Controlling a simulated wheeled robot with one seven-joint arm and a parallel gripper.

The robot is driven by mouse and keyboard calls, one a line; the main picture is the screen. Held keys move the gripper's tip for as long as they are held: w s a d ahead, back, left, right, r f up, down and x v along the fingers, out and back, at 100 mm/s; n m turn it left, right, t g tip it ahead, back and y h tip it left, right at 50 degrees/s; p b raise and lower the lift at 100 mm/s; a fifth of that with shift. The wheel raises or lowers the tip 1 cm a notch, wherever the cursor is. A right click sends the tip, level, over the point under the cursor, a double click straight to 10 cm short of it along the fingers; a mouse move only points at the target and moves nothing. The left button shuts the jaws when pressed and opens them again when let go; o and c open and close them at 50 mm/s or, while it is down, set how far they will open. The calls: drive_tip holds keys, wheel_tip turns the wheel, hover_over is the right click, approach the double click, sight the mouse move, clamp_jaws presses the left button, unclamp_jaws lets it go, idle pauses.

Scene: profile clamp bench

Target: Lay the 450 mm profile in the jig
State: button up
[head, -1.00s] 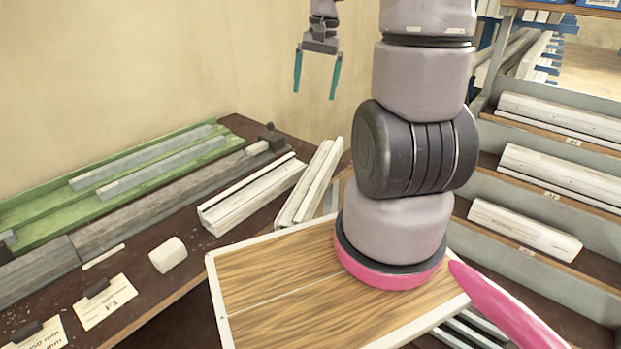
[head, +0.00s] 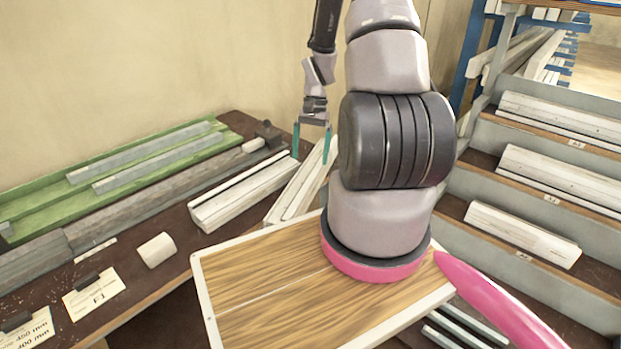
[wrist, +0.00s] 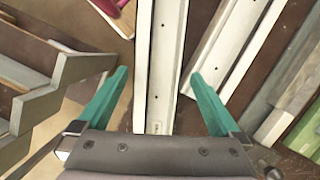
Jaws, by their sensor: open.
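The green jig (head: 30,203) lies on the bench at the left, with grey bars on it. Two white profiles lie on the bench to its right: a wide one (head: 243,192) and a narrower one (head: 292,197) beside it. I cannot tell from the pictures which is 450 mm. My gripper (head: 311,156) is open and empty, fingers down, above the narrower profile. In the wrist view a long white profile (wrist: 166,50) runs between the open fingers of my gripper (wrist: 158,76), with no finger visibly touching it. The jig shows at that view's right edge.
A white block (head: 157,250) and label cards (head: 95,293) are at the bench front. A grey fence (head: 130,217) runs along the jig. Stepped shelves with white profiles (head: 522,234) stand at the right. A wood-topped tray (head: 260,275) is in front of the bench.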

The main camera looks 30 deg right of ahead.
sight(309, 173)
drive_tip(key=x, duration=0.5)
drive_tip(key=shift+s+d+f, duration=0.1)
drive_tip(key=shift+s, duration=0.05)
drive_tip(key=shift+c, duration=0.3)
clamp_jaws()
